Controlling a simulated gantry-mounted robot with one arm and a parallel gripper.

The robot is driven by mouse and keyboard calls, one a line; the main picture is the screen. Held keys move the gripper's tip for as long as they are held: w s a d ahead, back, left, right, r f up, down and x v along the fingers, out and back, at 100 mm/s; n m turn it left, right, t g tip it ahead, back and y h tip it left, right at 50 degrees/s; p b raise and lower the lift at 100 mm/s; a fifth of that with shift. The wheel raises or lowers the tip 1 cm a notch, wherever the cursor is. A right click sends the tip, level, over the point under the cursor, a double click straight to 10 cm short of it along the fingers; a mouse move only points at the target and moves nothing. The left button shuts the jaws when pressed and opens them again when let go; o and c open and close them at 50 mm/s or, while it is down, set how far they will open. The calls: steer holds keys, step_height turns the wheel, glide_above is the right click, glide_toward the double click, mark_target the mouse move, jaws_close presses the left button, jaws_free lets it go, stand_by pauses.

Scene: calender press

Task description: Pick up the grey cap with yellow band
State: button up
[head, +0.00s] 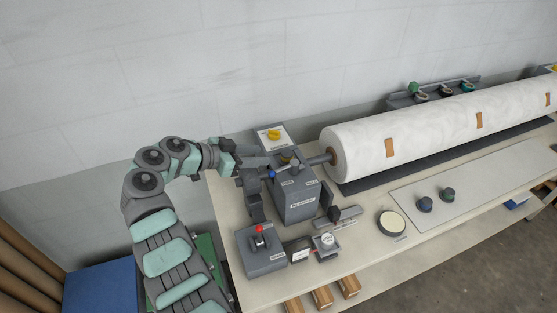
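My gripper (262,163) is at the left end of the press, beside the grey control box (298,203). It is small and partly lost against the grey parts there, so I cannot tell whether its fingers are open or shut. Two dark grey caps stand on the pale plate to the right: one cap (425,204) and another cap (448,194). I cannot make out a yellow band on either. A small dark knob-like piece with a brownish yellow tint (287,157) is on top of the control box, close to my gripper; I cannot tell whether it is a cap.
A large white roll (440,125) lies along the back of the bench. A rack (405,100) with several coloured round pieces stands behind it. A red-topped lever box (262,250), a small grey stand (326,246) and a round cream-topped disc (391,223) occupy the front. The plate (490,180) is mostly bare.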

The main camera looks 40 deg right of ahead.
mark_target(282, 155)
steer(key=x, duration=0.6)
steer(key=shift+d+p, duration=0.2)
steer(key=shift+p, duration=0.15)
steer(key=x, duration=0.3)
steer(key=shift+w+a+f, duration=0.1)
steer(key=shift+f, duration=0.1)
steer(key=shift+d+f, duration=0.15)
steer(key=shift+d, duration=0.4)
steer(key=shift+c, duration=0.2)
jaws_close()
